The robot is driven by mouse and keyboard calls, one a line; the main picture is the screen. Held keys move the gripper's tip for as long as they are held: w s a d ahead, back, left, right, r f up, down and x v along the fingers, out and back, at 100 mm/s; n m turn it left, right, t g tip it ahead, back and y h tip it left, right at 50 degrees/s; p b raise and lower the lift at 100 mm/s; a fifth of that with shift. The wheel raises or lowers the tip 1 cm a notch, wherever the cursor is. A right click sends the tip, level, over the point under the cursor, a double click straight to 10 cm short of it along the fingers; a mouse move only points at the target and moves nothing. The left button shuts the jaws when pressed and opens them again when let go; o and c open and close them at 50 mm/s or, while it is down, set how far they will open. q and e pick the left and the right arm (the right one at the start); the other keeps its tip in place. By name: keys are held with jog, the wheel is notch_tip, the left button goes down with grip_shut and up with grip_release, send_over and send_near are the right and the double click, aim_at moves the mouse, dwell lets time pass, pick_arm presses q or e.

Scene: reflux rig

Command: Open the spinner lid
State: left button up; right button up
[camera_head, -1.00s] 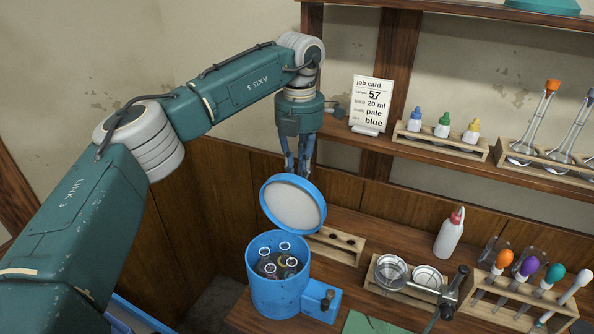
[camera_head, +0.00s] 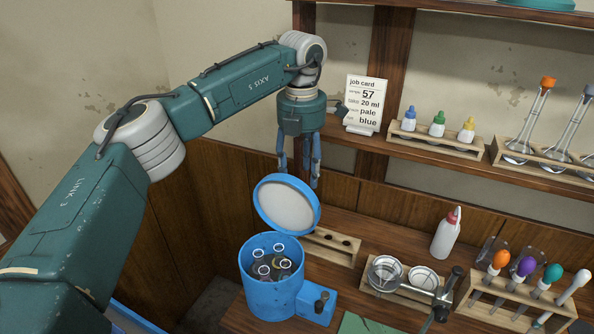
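The spinner (camera_head: 270,292) is a blue round tub on the bench with several ring-topped tubes inside. Its lid (camera_head: 287,206), blue-rimmed with a pale inner face, stands raised and tilted back behind the open mouth. A small blue box (camera_head: 316,303) with a dark knob is on the spinner's right side. My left gripper (camera_head: 299,180) hangs pointing down just above and behind the lid's top edge. Its fingers are spread apart with nothing between them; the lid hides part of the space below. My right gripper is not clearly in view.
A wooden block with holes (camera_head: 333,245) is right behind the spinner. A holder with round cups (camera_head: 402,283), a white bottle (camera_head: 446,235) and a rack of coloured-top droppers (camera_head: 520,297) stand to the right. A shelf (camera_head: 400,148) with a job card (camera_head: 366,103) is above.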

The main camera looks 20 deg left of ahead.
pick_arm(q)
jog(key=shift+w+a+f, duration=1.15)
jog(key=shift+w+f, duration=0.45)
jog(key=shift+f, duration=0.75)
notch_tip(320, 180, up, 12)
jog(key=shift+g, duration=0.3)
pick_arm(e)
jog(key=shift+w, duration=0.45)
pick_arm(q)
jog(key=shift+w+a+f, duration=0.1)
jog(key=shift+w+f, duration=0.05)
jog(key=shift+f, duration=0.05)
